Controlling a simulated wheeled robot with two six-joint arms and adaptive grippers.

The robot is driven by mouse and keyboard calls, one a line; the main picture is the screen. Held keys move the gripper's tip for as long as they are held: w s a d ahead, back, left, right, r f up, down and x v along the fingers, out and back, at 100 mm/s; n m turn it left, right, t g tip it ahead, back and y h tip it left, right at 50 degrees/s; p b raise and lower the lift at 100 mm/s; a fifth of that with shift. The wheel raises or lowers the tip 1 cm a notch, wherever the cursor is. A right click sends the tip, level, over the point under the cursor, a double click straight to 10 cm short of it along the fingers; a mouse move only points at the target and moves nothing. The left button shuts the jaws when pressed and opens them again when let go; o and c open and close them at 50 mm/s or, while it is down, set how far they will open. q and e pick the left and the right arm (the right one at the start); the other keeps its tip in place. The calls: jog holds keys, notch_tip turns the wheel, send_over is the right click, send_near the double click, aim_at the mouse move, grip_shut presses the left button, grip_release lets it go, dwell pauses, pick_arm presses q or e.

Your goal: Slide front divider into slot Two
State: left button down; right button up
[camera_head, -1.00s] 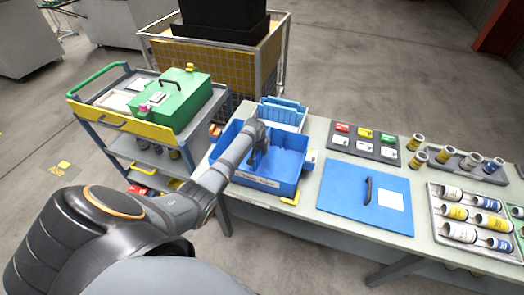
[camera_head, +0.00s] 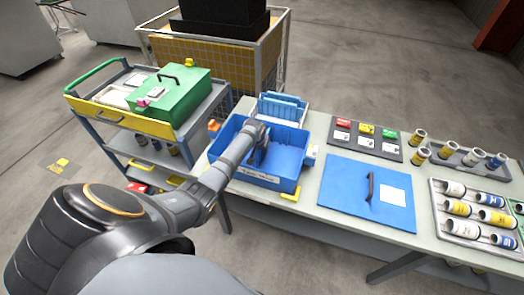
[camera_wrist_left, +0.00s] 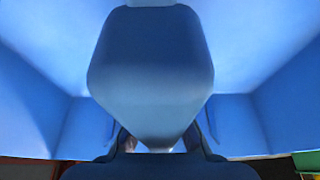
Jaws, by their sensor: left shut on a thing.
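The open blue bin (camera_head: 252,179) stands on the table with a white label on its front wall. My left gripper (camera_head: 257,153) reaches down inside it, left of the bin's middle. It is shut on a blue divider (camera_wrist_left: 150,80), which fills the middle of the left wrist view between the bin's walls. My arm hides most of the divider in the head view. Whether the divider sits in a slot cannot be told, and slot markings are not readable. My right gripper is not in view.
More blue dividers stand in a rack (camera_head: 283,106) behind the bin. A blue lid (camera_head: 350,180) with a dark handle lies to the right. A cart with a green case (camera_head: 172,95) stands left.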

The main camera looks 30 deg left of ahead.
pick_arm(q)
jog(key=c, duration=1.4)
grip_release()
jog(key=o, duration=1.4)
jog(key=shift+r, duration=0.15)
notch_tip(320, 180, up, 7)
jog(key=p, duration=0.7)
